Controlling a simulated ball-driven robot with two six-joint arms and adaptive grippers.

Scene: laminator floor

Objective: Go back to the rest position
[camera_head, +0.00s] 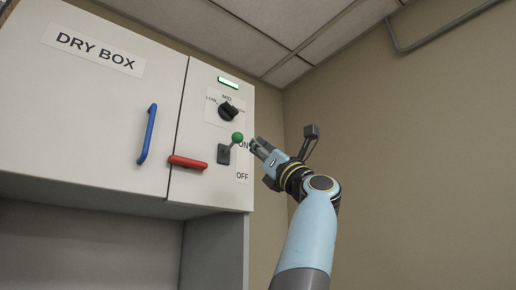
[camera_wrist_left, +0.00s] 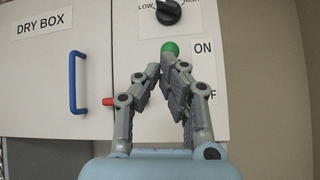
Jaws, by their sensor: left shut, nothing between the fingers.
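My left gripper (camera_head: 254,147) is shut and empty, just right of the green-tipped toggle lever (camera_head: 237,138) on the dry box panel. In the head view the lever is tilted up toward ON, and the fingertips are close to its ball; I cannot tell if they touch. In the left wrist view my left gripper (camera_wrist_left: 164,68) is shut with its tips below the green ball (camera_wrist_left: 169,49), and the fingers hide the rest of the lever. The right gripper is not in view.
The dry box (camera_head: 95,100) has a blue door handle (camera_head: 147,134), a red handle (camera_head: 188,162), a black knob (camera_head: 228,111) and a lit green indicator (camera_head: 228,82). A beige wall (camera_head: 420,150) stands to the right, with free room before it.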

